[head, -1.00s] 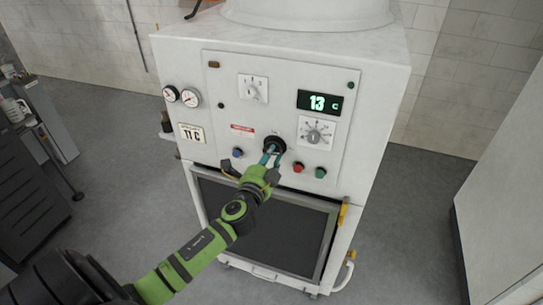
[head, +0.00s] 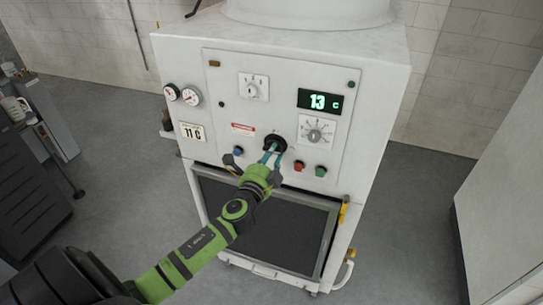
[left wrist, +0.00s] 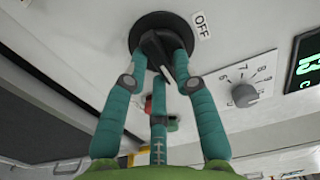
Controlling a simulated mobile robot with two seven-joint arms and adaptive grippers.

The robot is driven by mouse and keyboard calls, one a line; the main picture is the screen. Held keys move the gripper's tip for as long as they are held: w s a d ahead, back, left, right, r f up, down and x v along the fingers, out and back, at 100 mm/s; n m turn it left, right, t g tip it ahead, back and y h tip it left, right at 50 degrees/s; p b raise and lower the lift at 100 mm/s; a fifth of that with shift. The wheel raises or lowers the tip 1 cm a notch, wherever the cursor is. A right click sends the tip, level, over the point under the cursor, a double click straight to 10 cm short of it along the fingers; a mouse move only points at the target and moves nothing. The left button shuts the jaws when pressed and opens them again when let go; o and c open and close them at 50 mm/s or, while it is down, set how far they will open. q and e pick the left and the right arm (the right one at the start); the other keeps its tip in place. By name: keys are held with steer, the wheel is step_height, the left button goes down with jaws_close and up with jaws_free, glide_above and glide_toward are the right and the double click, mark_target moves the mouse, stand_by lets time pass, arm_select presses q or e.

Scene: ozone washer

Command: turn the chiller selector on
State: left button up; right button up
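The chiller selector is a black rotary knob on a round black plate (head: 275,142), low in the middle of the white panel. In the left wrist view the knob (left wrist: 158,45) has a light pointer line, and an OFF label (left wrist: 201,25) sits at the upper right of its plate. My left gripper (head: 271,153) reaches it from below. In the left wrist view, the teal fingers of my left gripper (left wrist: 162,62) stand on either side of the knob, close against it. The fingers partly cover the knob. My right gripper is not in view.
A blue button (head: 238,152) is left of the selector, and red (head: 299,166) and green (head: 320,171) buttons are right. Above are a numbered dial (head: 316,131) and a display reading 13 C (head: 320,101). A dark door (head: 285,225) lies below.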

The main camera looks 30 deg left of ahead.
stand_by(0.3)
arm_select(q)
steer(key=v, duration=1.2)
steer(key=shift+d, duration=0.1)
steer(key=s+d+f+n+g+h, duration=0.1)
steer(key=s+f+n+g, duration=0.25)
steer(key=f, duration=1.25)
steer(key=s+d+f+n+g+h, duration=0.15)
steer(key=s+f+g, duration=0.35)
steer(key=f, duration=1.1)
steer(key=s+d+f+n+g, duration=0.2)
steer(key=s+f, duration=0.4)
steer(key=s, duration=0.3)
steer(key=s+d+f+n+g+h+b, duration=0.1)
steer(key=s+d+f+n+g, duration=0.2)
steer(key=s+f, duration=0.4)
steer(key=s+d+f+n+g, duration=0.2)
steer(key=s+f, duration=0.5)
steer(key=s, duration=0.6)
steer(key=shift+d+f+n+g, duration=0.15)
steer(key=shift+n+g, duration=0.4)
steer(key=shift+n, duration=0.05)
